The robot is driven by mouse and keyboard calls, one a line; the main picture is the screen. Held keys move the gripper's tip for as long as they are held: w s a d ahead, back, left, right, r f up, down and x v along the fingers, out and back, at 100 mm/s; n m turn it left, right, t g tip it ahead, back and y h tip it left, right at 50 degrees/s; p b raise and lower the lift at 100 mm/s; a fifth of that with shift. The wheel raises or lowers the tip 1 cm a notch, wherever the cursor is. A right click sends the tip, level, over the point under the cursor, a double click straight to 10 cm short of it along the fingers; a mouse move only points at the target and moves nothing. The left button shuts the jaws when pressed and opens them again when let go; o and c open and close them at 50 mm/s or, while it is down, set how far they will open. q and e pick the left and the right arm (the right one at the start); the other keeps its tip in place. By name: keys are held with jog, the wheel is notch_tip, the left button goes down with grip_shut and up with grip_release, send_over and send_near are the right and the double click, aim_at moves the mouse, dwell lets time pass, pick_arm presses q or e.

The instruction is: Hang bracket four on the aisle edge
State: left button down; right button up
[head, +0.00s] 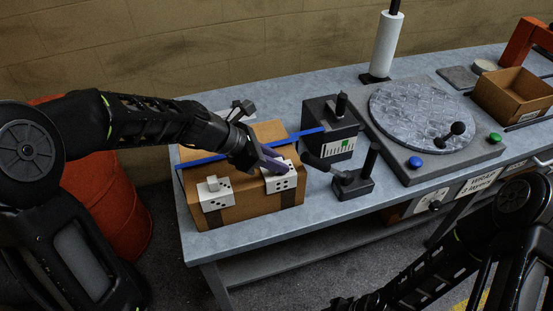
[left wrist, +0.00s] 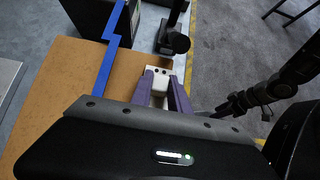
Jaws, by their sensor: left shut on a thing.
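A brown carton (head: 245,203) sits at the left end of the grey bench, with a blue strip (head: 205,160) across its top. A white bracket with dark dots (head: 214,193) hangs over the carton's front edge at left. A second white dotted bracket (head: 281,182) is at the front edge's right end. My left gripper (head: 272,161) is shut on it; the left wrist view shows this bracket (left wrist: 157,77) between purple fingers. I cannot tell whether it bears on the carton. My right gripper shows in the left wrist view (left wrist: 235,102), apart from the carton; its jaw state is unclear.
A dark block with a gauge (head: 331,127) and a small black stand with a rod (head: 354,183) are right of the carton. A round turntable (head: 415,112), white roll (head: 383,45) and open box (head: 512,97) stand farther right. An orange drum (head: 108,203) is left.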

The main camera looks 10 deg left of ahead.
pick_arm(q)
jog(key=shift+f, duration=0.35)
dwell(0.5)
jog(key=c, duration=1.2)
grip_release()
jog(key=shift+o, duration=0.2)
jog(key=shift+r, duration=0.1)
jog(key=v, duration=0.7)
jog(key=shift+s+a+r, duration=0.2)
jog(key=shift+a, duration=0.05)
